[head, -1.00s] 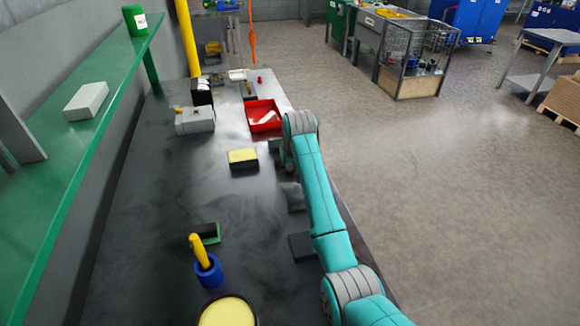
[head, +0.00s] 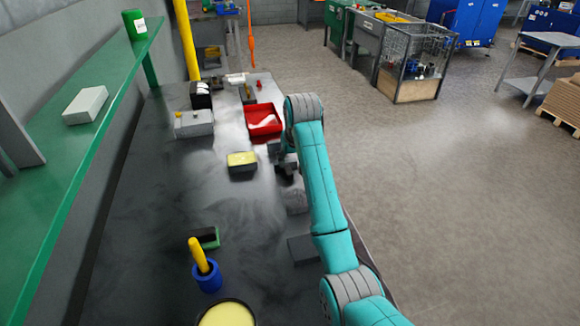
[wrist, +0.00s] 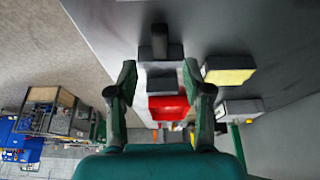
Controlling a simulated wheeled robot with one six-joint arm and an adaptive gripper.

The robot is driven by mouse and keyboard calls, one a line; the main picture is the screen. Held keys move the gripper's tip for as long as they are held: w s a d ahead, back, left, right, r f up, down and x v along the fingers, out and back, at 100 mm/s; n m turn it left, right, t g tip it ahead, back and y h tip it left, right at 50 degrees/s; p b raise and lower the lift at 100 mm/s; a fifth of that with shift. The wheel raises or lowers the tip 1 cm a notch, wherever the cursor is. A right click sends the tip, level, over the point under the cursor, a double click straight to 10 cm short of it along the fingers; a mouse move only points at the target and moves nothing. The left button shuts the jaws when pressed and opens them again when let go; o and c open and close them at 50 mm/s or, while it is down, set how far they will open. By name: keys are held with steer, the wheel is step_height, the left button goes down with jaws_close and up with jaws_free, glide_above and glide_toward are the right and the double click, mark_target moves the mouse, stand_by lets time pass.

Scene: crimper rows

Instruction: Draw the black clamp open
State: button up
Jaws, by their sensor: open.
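A dark block with a black bar standing on it (wrist: 160,42) shows at the top middle of the wrist view, beyond my fingertips; it looks like the black clamp. A second dark grey block (wrist: 165,78) lies between my fingers in that view, with no bar visible. My gripper (wrist: 159,80) is open, with a finger on each side and nothing held. In the head view my gripper (head: 287,165) is low over the bench's right side, partly hidden by my arm. I cannot tell whether it touches anything.
A yellow-topped block (head: 242,162) stands left of my gripper, and a red tray (head: 263,120) beyond it. A grey box (head: 194,124) is at the far left. A blue cup with a yellow handle (head: 208,277) stands near. A green shelf (head: 75,140) runs along the left. The bench middle is clear.

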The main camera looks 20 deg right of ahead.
steer(key=shift+v, duration=2.3)
